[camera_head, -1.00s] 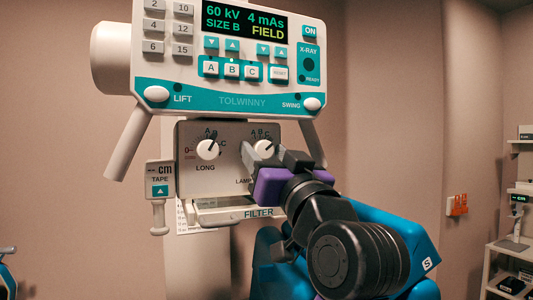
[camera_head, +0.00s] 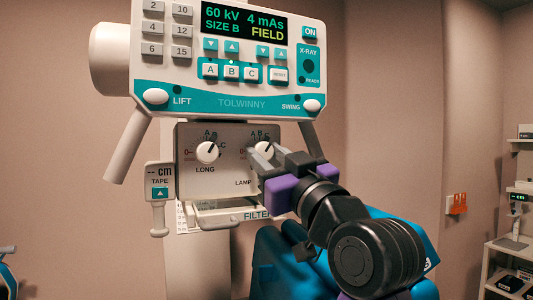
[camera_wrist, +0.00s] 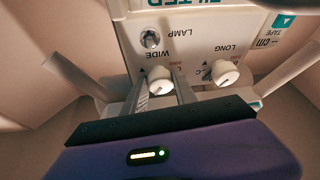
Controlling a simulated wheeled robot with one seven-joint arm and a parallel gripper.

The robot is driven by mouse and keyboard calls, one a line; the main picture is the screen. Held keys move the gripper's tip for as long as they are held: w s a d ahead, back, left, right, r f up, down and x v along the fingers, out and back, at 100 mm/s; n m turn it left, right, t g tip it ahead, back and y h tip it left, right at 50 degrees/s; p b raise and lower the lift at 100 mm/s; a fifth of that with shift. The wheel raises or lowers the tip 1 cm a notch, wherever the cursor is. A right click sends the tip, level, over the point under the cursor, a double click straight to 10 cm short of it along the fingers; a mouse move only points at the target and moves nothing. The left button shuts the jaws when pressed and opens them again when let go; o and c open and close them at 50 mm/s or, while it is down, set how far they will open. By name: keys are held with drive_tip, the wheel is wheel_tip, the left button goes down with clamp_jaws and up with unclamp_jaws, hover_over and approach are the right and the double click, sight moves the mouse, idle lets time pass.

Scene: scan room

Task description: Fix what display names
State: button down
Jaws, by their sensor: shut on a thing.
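The display (camera_head: 243,22) reads 60 kV, 4 mAs, SIZE B and, in yellow, FIELD. Below it, the collimator box (camera_head: 228,187) carries two white knobs. The LONG knob (camera_head: 207,152) is free, with its dark pointer toward the upper right. The right knob, labelled WIDE in the wrist view (camera_wrist: 160,79), is between the fingers of my gripper (camera_wrist: 163,88), which is shut on it. In the head view my gripper (camera_head: 262,157) covers part of this knob and its scale. I cannot read its exact setting.
A LAMP button (camera_wrist: 150,39) sits near the WIDE knob. The TAPE unit (camera_head: 160,180) hangs at the box's left, and the FILTER tray (camera_head: 220,214) is under it. Slanted handles flank the head. Shelves (camera_head: 510,250) stand at the far right.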

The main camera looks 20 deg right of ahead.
drive_tip(key=n+g+y, duration=0.1)
drive_tip(key=n, duration=0.2)
drive_tip(key=n+y, duration=0.2)
drive_tip(key=n, duration=0.2)
drive_tip(key=shift+d+n+g, duration=0.15)
drive_tip(key=shift+n+g, duration=0.15)
drive_tip(key=shift+g, duration=0.1)
drive_tip(key=c, duration=1)
unclamp_jaws()
drive_tip(key=shift+r, duration=0.1)
drive_tip(key=shift+s, duration=0.1)
drive_tip(key=b+v, duration=0.1)
drive_tip(key=v, duration=0.6)
drive_tip(key=shift+s, duration=0.3)
drive_tip(key=shift+d, duration=0.15)
